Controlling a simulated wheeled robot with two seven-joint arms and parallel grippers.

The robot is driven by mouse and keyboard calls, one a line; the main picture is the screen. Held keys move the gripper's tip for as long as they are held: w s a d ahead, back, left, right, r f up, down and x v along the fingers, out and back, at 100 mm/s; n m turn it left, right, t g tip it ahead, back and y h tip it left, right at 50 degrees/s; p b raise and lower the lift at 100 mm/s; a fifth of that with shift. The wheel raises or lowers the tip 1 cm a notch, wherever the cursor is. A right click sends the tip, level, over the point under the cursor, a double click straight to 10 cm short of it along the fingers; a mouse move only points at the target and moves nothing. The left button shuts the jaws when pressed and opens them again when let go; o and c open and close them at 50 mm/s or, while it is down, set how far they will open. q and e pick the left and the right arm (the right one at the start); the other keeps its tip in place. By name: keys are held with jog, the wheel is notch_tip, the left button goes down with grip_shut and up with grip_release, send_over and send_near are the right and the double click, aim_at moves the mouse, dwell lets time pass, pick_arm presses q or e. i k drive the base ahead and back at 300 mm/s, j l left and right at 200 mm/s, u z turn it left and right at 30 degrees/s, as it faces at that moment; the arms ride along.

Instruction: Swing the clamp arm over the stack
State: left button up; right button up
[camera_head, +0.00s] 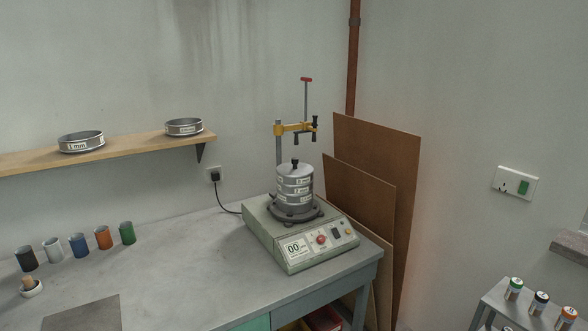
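The stack (295,188) of several round metal sieves with labels and a black knob on its lid stands upright on the shaker's dark round plate. A grey post rises behind the stack at its left. The yellow clamp arm (289,129) reaches to the right from this post, well above the lid and apart from it. A rod with a red T-handle (306,80) stands up from the arm, and black parts show at its right end. I cannot tell from this view whether the arm lies directly over the lid. Neither of my grippers is in view.
The shaker (291,248) with a display and buttons sits on the grey bench (190,262). Coloured cups stand at left. Two loose sieves lie on the wooden shelf (110,149). Brown boards (378,160) lean at right. A small table (500,306) with batteries is at lower right.

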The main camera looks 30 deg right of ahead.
aim_at(278, 130)
jog(key=i+l, duration=0.25)
jog(key=l, duration=0.15)
jog(key=i+l, duration=0.2)
jog(key=l, duration=0.2)
jog(key=i+l, duration=0.25)
jog(key=l, duration=0.15)
jog(key=i+l, duration=0.25)
jog(key=l, duration=0.15)
jog(key=i+l, duration=0.25)
jog(key=l, duration=0.15)
jog(key=i+l, duration=0.2)
jog(key=l, duration=0.2)
